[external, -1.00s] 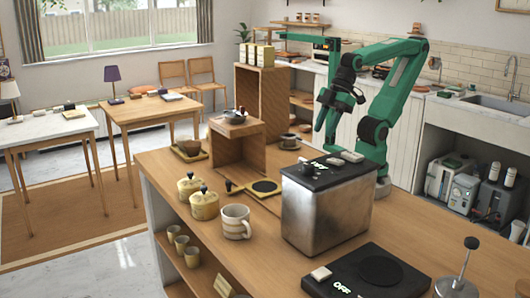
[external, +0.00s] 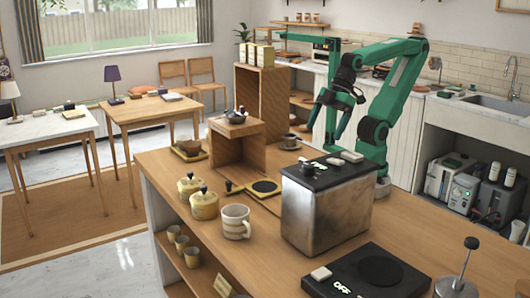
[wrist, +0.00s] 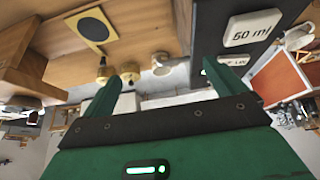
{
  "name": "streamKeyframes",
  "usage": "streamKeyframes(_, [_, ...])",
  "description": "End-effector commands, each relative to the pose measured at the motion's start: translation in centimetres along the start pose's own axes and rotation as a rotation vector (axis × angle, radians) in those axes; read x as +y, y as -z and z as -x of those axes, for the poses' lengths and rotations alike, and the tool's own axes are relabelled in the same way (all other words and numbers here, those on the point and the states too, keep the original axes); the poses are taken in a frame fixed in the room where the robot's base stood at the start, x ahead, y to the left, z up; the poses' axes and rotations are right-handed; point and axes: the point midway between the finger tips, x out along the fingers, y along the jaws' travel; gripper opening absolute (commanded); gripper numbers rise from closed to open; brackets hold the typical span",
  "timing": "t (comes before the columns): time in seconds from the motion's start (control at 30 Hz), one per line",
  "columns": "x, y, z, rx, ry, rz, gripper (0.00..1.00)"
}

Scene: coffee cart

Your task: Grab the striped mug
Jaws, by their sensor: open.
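The striped mug (external: 236,222) is cream with tan bands. It stands upright on the wooden counter, right of two yellow canisters (external: 204,204) and left of the metal-sided machine, with its handle toward the right. It also shows small in the wrist view (wrist: 165,63), ahead between the fingers. My gripper (external: 331,128) is open and empty, raised behind the machine, to the right of and well away from the mug. In the wrist view its two green fingers stand apart (wrist: 165,82).
The tall machine (external: 325,208) with a black top stands between my arm and the mug. A black mat (external: 265,187) lies behind the mug, and a wooden box stand (external: 237,145) is farther back. A black hot plate (external: 368,275) is at the front right.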

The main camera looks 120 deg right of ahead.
Motion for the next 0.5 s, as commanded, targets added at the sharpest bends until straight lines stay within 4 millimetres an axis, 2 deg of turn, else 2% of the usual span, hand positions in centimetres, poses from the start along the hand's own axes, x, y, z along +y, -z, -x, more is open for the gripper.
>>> streamKeyframes(0.27, [0.0, 0.3, 0.4, 0.002, 0.0, 0.0, 0.96])
streamKeyframes(0.5, [0.0, 1.6, 2.9, 0.003, 0.0, 0.0, 0.96])
